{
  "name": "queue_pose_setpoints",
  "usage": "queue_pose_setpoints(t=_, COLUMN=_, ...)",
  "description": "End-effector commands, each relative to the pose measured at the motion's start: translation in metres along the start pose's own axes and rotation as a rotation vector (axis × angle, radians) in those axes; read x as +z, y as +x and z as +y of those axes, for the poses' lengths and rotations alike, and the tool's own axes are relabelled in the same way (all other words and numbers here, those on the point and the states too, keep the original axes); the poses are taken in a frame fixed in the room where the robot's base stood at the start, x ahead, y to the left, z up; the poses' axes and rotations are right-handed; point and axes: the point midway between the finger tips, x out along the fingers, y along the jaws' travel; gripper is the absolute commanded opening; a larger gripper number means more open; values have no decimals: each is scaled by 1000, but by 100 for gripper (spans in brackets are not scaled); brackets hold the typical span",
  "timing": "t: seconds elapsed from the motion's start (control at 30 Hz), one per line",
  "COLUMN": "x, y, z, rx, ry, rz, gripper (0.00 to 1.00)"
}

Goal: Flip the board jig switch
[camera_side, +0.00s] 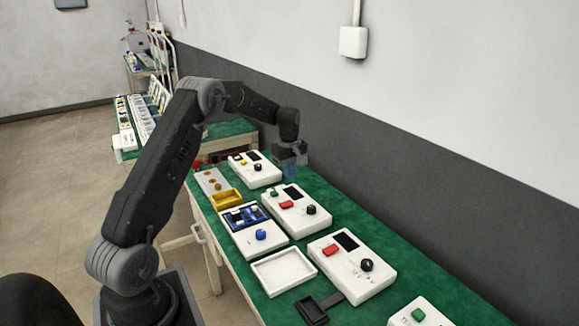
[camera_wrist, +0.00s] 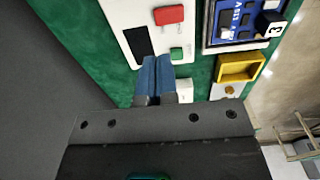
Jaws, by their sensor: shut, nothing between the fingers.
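The board jig is a white box (camera_side: 262,248) with a blue circuit board (camera_side: 243,216) and a round blue knob (camera_side: 261,235), in the middle of the bench in the side view. In the wrist view its blue board (camera_wrist: 236,20) shows at the upper right, cut off by the frame edge, beside a "3" label. I cannot make out for sure which small part is the switch. My gripper (camera_side: 290,171) is above the bench behind the jig, apart from it. Its blue fingers (camera_wrist: 153,77) are together and empty, over the edge of a neighbouring white box with red and green buttons.
That neighbouring box (camera_side: 297,219) stands right of the jig. A box with a yellow knob (camera_side: 254,176) is behind, another with a black knob (camera_side: 352,284) nearer. A yellow tray (camera_side: 227,200) and an empty white tray (camera_side: 283,271) flank the jig. The grey wall is close at right.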

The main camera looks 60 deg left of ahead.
Motion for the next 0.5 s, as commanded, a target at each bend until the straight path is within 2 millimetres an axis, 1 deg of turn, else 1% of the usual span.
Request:
queue_pose_setpoints(t=0.03, x=1, y=13, z=-1, rx=-5, ry=0, rz=-3, gripper=0)
queue_pose_setpoints(t=0.2, x=1, y=48, z=-1, rx=-4, ry=0, rz=-3, gripper=0)
queue_pose_setpoints(t=0.3, x=1, y=66, z=-1, rx=-4, ry=0, rz=-3, gripper=0)
queue_pose_setpoints(t=0.4, x=1, y=79, z=-1, rx=-2, ry=0, rz=-2, gripper=0)
queue_pose_setpoints(t=0.5, x=0, y=88, z=0, rx=-1, ry=0, rz=-1, gripper=0)
